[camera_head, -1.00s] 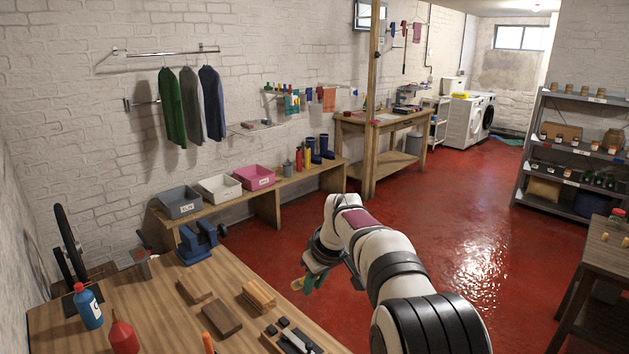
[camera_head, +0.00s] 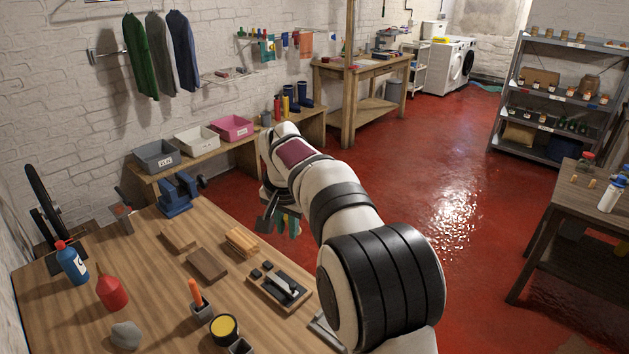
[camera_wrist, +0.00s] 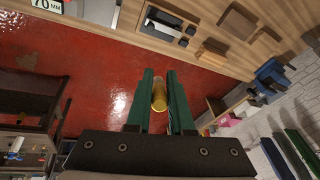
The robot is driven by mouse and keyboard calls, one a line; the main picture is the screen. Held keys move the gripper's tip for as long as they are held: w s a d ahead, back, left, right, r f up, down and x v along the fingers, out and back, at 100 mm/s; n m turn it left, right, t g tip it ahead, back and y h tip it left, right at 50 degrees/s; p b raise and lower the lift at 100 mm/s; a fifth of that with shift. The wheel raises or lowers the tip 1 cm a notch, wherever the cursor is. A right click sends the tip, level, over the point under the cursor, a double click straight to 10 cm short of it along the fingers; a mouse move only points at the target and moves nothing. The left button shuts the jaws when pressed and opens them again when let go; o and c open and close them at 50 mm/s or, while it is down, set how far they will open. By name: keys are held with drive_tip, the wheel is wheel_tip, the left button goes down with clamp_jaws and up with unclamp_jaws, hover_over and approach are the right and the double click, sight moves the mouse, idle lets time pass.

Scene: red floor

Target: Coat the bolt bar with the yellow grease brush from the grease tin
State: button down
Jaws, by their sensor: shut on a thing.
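My gripper (camera_wrist: 160,100) points away from the wrist camera, its two green fingers shut on a yellow, rounded piece (camera_wrist: 159,96), apparently the yellow grease brush; its far end is not clear. In the head view my gripper (camera_head: 287,222) hangs past the bench's right edge, above the red floor, partly hidden by my arm. A small round tin with a yellow top (camera_head: 223,328), apparently the grease tin, stands near the bench's front. A dark board with a pale metal bar and black blocks (camera_head: 280,288), apparently the bolt bar, lies at the bench's right side; it also shows in the wrist view (camera_wrist: 166,24).
The bench holds wooden blocks (camera_head: 207,264), a blue vise (camera_head: 180,196), an orange-handled tool in a holder (camera_head: 196,295), a red bottle (camera_head: 111,292) and a blue bottle (camera_head: 72,262). Bins (camera_head: 157,156) line a wall shelf behind. Open floor (camera_head: 430,215) lies right of the bench.

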drive_tip(key=w+a+f+m, duration=0.1)
drive_tip(key=w+a+f, duration=0.1)
drive_tip(key=a+f, duration=0.2)
drive_tip(key=w+a+f+m, duration=0.2)
drive_tip(key=a+f, duration=0.3)
drive_tip(key=f, duration=0.6)
drive_tip(key=shift+y, duration=0.4)
drive_tip(key=shift+f, duration=0.75)
drive_tip(key=shift+s+d, duration=3)
drive_tip(key=w+a, duration=0.6)
drive_tip(key=shift+r, duration=0.15)
wheel_tip(320, 180, up, 6)
